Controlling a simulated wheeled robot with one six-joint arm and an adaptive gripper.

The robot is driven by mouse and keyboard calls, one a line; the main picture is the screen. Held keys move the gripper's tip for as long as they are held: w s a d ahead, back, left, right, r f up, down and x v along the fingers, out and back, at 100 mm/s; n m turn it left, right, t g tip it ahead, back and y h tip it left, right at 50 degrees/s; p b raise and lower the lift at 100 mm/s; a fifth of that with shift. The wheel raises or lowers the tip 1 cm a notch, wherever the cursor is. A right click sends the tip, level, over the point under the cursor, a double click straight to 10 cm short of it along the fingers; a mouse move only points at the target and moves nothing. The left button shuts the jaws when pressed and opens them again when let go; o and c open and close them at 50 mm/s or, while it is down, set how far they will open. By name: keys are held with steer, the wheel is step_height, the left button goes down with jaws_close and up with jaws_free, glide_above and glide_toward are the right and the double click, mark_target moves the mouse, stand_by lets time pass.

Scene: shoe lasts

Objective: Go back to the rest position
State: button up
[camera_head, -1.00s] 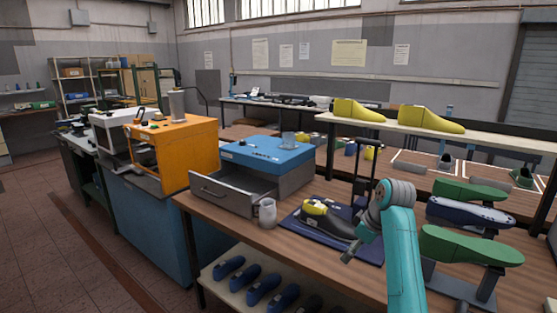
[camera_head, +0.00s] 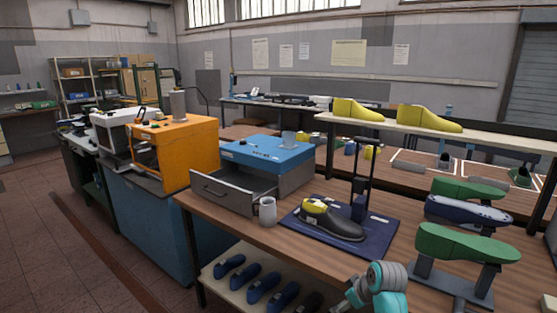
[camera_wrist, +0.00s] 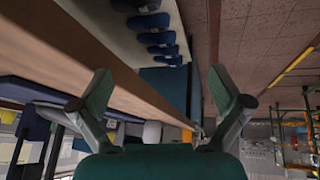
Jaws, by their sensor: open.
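My gripper (camera_wrist: 168,98) is open in the wrist view, with its two fingers spread wide and nothing between them. In the head view my arm is low at the bottom right, in front of the wooden bench (camera_head: 408,262). Its fingertips there are small and partly cut off by the frame. A black shoe with a yellow last (camera_head: 330,219) rests on a dark blue mat (camera_head: 376,243), apart from my gripper.
A white mug (camera_head: 267,211) stands beside an open grey drawer (camera_head: 236,191) under a blue box (camera_head: 266,153). Green lasts on stands (camera_head: 467,244) are at the right. Blue lasts (camera_head: 263,288) lie on the shelf below the bench top.

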steer(key=s+a+f+m+t+h, duration=0.1)
steer(key=s+f+m+t, duration=0.15)
steer(key=s+f, duration=1.1)
steer(key=s+f+m+t+h, duration=0.1)
steer(key=s+f, duration=0.1)
steer(key=s, duration=0.5)
steer(key=s+f+m+t, duration=0.1)
steer(key=s+f, duration=0.2)
steer(key=s, duration=0.5)
steer(key=s+r+m+t, duration=0.15)
steer(key=s+r, duration=0.45)
steer(key=s, duration=0.6)
steer(key=s+r+m+t, duration=0.15)
steer(key=s+r, duration=0.45)
steer(key=s, duration=0.6)
steer(key=s+r+t, duration=0.2)
steer(key=s+r, duration=0.4)
steer(key=r, duration=0.3)
steer(key=shift+a+r+h, duration=0.2)
steer(key=shift+a+h, duration=0.1)
steer(key=shift+s, duration=0.1)
